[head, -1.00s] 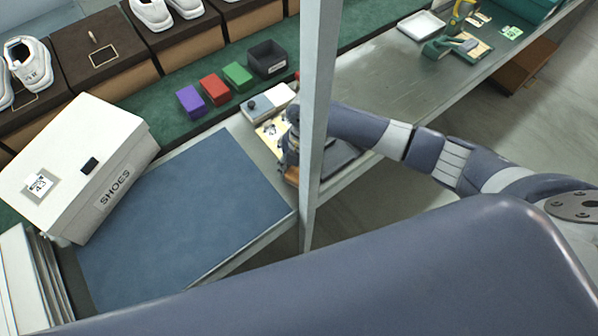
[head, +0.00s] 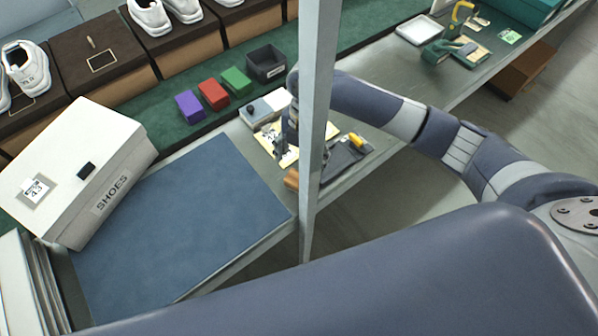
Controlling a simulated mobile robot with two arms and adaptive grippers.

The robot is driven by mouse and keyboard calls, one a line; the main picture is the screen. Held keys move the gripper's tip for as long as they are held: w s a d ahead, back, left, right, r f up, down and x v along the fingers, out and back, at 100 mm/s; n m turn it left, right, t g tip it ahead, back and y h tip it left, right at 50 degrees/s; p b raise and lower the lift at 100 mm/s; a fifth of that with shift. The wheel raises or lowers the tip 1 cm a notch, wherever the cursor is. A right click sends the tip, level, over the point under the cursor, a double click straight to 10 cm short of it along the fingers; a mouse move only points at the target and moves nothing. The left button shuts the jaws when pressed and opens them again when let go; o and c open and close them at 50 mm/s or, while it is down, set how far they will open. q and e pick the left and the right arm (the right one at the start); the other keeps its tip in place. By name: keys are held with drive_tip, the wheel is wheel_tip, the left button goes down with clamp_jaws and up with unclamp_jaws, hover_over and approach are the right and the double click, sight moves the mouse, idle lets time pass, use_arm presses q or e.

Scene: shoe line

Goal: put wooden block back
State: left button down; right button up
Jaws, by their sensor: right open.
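A small orange-brown piece (head: 291,179), which looks like the wooden block, lies at the front edge of the bench, just left of the grey post. My right gripper (head: 287,152) is open and points down a little behind the block, over the cream sheet or card (head: 274,142). The post hides part of the gripper and wrist, so I cannot see the full gap to the block, but the two look apart. My left gripper is not in view.
The upright grey post (head: 312,130) stands in front of the work spot. A dark tray (head: 346,158) with a yellow item is right of it. Purple (head: 190,106), red (head: 213,95) and green (head: 236,80) blocks and a dark bin (head: 266,63) stand behind. A white shoe box (head: 75,165) stands left.

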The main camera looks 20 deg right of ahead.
drive_tip(key=shift+w+d+r, duration=0.1)
drive_tip(key=shift+r, duration=0.9)
drive_tip(key=shift+w+d+r, duration=0.1)
drive_tip(key=shift+r, duration=0.85)
